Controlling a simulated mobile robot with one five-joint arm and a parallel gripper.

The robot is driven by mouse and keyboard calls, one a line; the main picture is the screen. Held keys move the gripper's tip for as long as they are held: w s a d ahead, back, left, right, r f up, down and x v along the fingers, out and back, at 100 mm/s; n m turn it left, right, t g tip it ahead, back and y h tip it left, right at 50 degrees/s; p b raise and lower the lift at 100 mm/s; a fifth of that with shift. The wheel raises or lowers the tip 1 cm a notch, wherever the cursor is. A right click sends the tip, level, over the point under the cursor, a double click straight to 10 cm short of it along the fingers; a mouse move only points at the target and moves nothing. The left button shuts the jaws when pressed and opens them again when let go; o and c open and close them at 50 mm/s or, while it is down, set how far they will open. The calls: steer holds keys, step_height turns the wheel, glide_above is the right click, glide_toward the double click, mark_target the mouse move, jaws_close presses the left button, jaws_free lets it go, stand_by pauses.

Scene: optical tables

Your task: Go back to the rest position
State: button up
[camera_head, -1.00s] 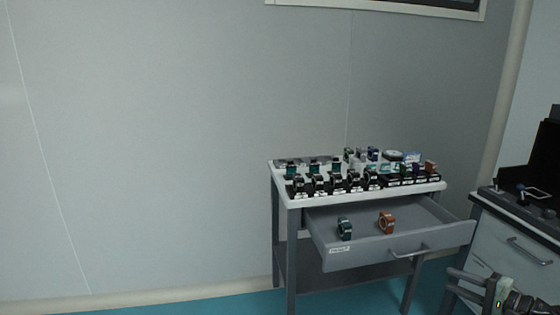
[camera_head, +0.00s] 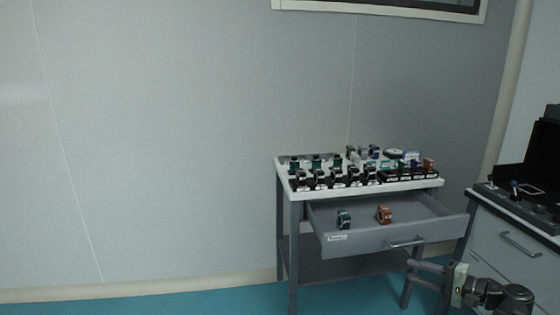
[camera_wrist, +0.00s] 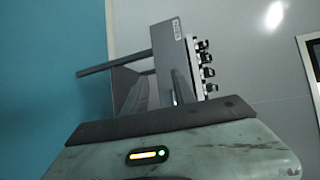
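My gripper (camera_head: 411,271) shows at the lower right of the head view, in front of the cart's right legs. Its two fingers point left and stand apart with nothing between them. In the wrist view the greenish gripper body (camera_wrist: 170,158), with a small lit orange-green light, fills the bottom; I cannot make out the fingertips there. The grey cart (camera_head: 440,184) stands against the wall beyond my gripper, its drawer (camera_head: 365,240) pulled out. A green mount (camera_head: 344,219) and an orange-brown mount (camera_head: 383,214) stand in the drawer.
Several dark optical mounts (camera_head: 335,178) stand in rows on the cart top. A grey cabinet (camera_head: 505,240) with dark equipment (camera_head: 540,150) stands at the right. The teal floor (camera_head: 190,304) left of the cart is clear, in front of the pale wall (camera_head: 160,150).

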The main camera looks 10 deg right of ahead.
steer(key=w+a+f+n+g+y, duration=0.15)
steer(key=w+a, duration=0.25)
steer(key=a, duration=0.5)
steer(key=w+a+f+n+g+y, duration=0.1)
steer(key=w+a+f+n+g, duration=0.15)
steer(key=a, duration=0.55)
steer(key=w+a+f+n+g+y, duration=0.1)
steer(key=w+a+n+g, duration=0.2)
steer(key=a, duration=0.6)
steer(key=s+a+f+n+g+h, duration=0.2)
steer(key=a+f+n+g+h, duration=0.15)
steer(key=a+f, duration=0.45)
steer(key=s+a+f+n+g+h, duration=0.25)
steer(key=a+f+h, duration=0.2)
steer(key=a, duration=0.75)
steer(key=d+f+h, duration=0.2)
steer(key=d+h, duration=0.2)
steer(key=d, duration=0.5)
step_height(320, 180, up, 33)
steer(key=p, duration=3.2)
steer(key=shift+w+a+f+g+p, duration=0.15)
steer(key=shift+w+a+g+p, duration=0.15)
steer(key=shift+g+p, duration=0.1)
